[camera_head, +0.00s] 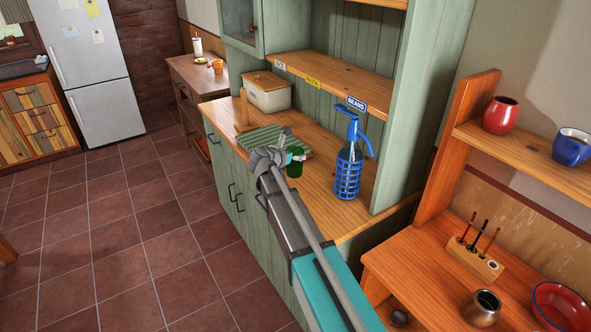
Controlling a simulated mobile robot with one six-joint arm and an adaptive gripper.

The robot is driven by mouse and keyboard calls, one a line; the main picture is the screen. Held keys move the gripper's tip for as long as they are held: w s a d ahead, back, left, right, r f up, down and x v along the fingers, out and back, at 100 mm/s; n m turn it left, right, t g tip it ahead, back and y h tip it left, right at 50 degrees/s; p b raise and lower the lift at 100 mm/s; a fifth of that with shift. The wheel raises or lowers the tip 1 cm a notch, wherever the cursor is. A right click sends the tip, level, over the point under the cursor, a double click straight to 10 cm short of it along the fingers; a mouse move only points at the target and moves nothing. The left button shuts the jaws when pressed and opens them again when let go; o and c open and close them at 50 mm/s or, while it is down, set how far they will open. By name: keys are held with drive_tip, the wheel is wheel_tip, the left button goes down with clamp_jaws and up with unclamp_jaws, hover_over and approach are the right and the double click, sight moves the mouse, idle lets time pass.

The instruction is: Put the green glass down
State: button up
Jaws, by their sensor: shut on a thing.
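The small dark green glass (295,169) is upright at the end of my arm, over the wooden counter of the green cabinet. My gripper (293,156) is shut on it, near its rim. My grey wrist and arm hide part of the gripper and of the counter (322,205) around it. I cannot tell whether the glass touches the counter or hangs just above it.
A blue siphon bottle (348,172) stands to the right of the glass. A green striped board (262,142) lies just behind-left, with a cream box (266,97) beyond. Bare counter lies between glass and bottle. A lower orange table (425,265) stands at right.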

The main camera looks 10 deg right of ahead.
sight(296, 163)
drive_tip(key=shift+w+d+f, duration=0.15)
drive_tip(key=shift+w+f, duration=0.05)
drive_tip(key=shift+f, duration=0.1)
drive_tip(key=shift+f, duration=0.1)
drive_tip(key=shift+w+d+f+b, duration=0.3)
drive_tip(key=shift+f+b, duration=0.2)
drive_tip(key=shift+b, duration=0.2)
drive_tip(key=shift+f+b, duration=1.4)
drive_tip(key=shift+f, duration=0.1)
drive_tip(key=o, duration=1)
drive_tip(key=shift+r, duration=0.2)
drive_tip(key=p+v, duration=0.4)
drive_tip(key=v, duration=0.8)
drive_tip(key=shift+p, duration=0.3)
